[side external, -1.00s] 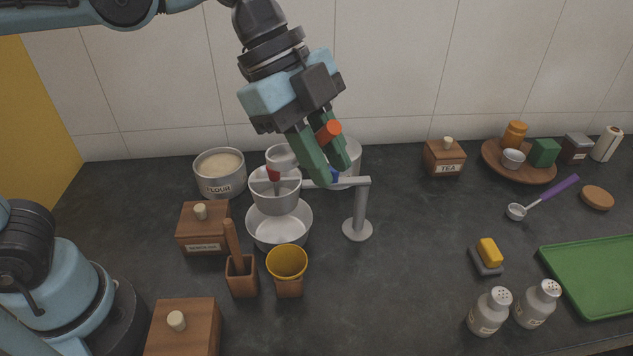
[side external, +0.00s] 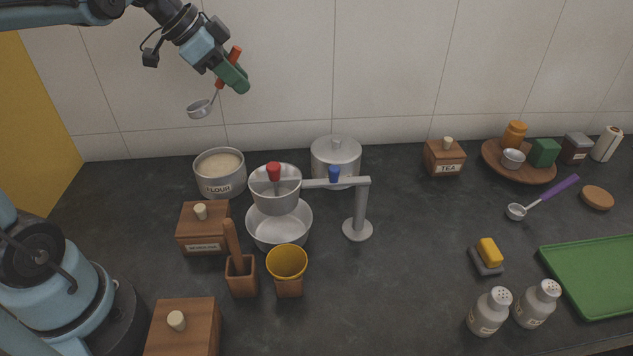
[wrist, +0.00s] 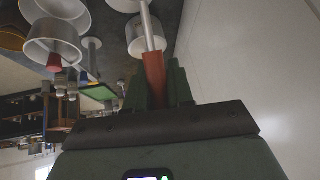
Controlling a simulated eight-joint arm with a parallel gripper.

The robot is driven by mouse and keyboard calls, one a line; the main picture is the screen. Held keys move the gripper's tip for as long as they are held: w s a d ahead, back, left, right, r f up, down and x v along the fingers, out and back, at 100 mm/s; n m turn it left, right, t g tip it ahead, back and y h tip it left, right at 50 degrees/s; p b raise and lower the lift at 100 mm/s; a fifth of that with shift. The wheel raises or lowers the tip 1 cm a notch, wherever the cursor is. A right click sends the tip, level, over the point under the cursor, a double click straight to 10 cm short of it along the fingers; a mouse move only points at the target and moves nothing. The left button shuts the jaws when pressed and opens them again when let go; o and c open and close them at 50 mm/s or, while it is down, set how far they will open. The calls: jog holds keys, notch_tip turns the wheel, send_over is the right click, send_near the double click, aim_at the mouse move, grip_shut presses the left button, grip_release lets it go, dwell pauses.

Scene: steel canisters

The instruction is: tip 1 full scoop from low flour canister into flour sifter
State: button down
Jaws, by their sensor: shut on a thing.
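My gripper (side external: 232,76) is high against the back wall, shut on the red handle of a steel scoop. The scoop's cup (side external: 199,109) hangs to the lower left of the gripper, above the flour canister and apart from it; what it holds cannot be told. In the wrist view the red handle (wrist: 153,78) sits between the fingers. The low steel flour canister (side external: 220,184) is open, with pale flour inside below the rim. The grey flour sifter (side external: 275,197) stands to its right, over a white bowl (side external: 279,236), with a red knob at its top.
A grey post stand (side external: 357,210) reaches an arm with a blue knob toward the sifter. A lidded steel canister (side external: 335,160) stands behind it. A wooden box (side external: 203,235), a tool holder (side external: 242,278) and a yellow cup (side external: 287,265) crowd the front.

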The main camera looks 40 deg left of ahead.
notch_tip(320, 180, down, 13)
jog(key=s+a+t+h, duration=0.1)
jog(key=t+h, duration=0.1)
jog(key=shift+r, duration=0.15)
dwell(1.0)
jog(key=shift+s, duration=0.1)
jog(key=shift+r, duration=0.1)
dwell(1.0)
notch_tip(320, 180, up, 8)
jog(key=w+d+g+y, duration=0.1)
jog(key=g+y, duration=0.1)
jog(key=shift+w+d+r, duration=0.15)
jog(key=shift+r, duration=0.05)
dwell(0.8)
